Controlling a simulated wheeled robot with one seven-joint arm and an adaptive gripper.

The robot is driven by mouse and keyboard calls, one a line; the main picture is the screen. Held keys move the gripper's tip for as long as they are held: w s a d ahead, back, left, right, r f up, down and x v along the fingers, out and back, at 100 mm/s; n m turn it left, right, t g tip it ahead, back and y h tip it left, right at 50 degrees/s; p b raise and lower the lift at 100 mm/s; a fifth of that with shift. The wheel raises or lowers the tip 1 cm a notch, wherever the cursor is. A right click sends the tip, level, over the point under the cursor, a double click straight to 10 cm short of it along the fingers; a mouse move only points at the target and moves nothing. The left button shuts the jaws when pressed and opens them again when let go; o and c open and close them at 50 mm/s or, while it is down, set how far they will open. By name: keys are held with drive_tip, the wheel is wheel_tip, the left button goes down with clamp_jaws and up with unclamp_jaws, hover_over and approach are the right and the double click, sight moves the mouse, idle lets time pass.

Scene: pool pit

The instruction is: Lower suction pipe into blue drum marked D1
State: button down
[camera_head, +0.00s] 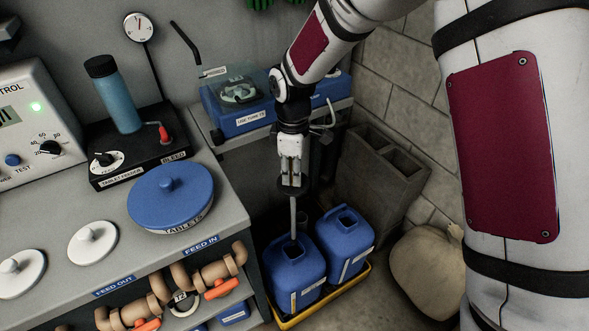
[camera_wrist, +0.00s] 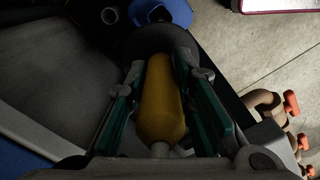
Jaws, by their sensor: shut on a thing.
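My gripper (camera_head: 291,184) hangs upright over the two blue drums. In the wrist view its teal-lined fingers (camera_wrist: 165,105) are shut on the yellow grip of the suction pipe (camera_wrist: 160,95). In the head view the thin grey suction pipe (camera_head: 293,217) runs down from my gripper to the open neck of the left blue drum (camera_head: 300,268). Its lower end is at or inside that opening; I cannot tell how deep. The right blue drum (camera_head: 347,243) stands beside it with its neck open. The drum labels are too small to read, so I cannot tell which is D1.
The drums stand in a yellow tray (camera_head: 321,301). A bench (camera_head: 228,222) with a blue lidded feeder (camera_head: 170,195) and orange-handled valves (camera_head: 222,288) is at left. A blue case (camera_head: 240,119) sits on a shelf behind. Hollow concrete blocks (camera_head: 372,190) and a sack (camera_head: 425,270) stand at right.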

drive_tip(key=b, duration=0.7)
hover_over(294, 242)
drive_tip(key=w, duration=0.1)
drive_tip(key=shift+w+a+f, duration=0.1)
drive_tip(key=shift+w+f, duration=0.05)
drive_tip(key=shift+f, duration=6.25)
drive_tip(key=shift+f+b, duration=7.1)
drive_tip(key=shift+f, duration=3.9)
drive_tip(key=c, duration=1.3)
unclamp_jaws()
drive_tip(key=shift+r, duration=0.1)
wheel_tip(294, 242, up, 12)
drive_tip(key=shift+f, duration=0.1)
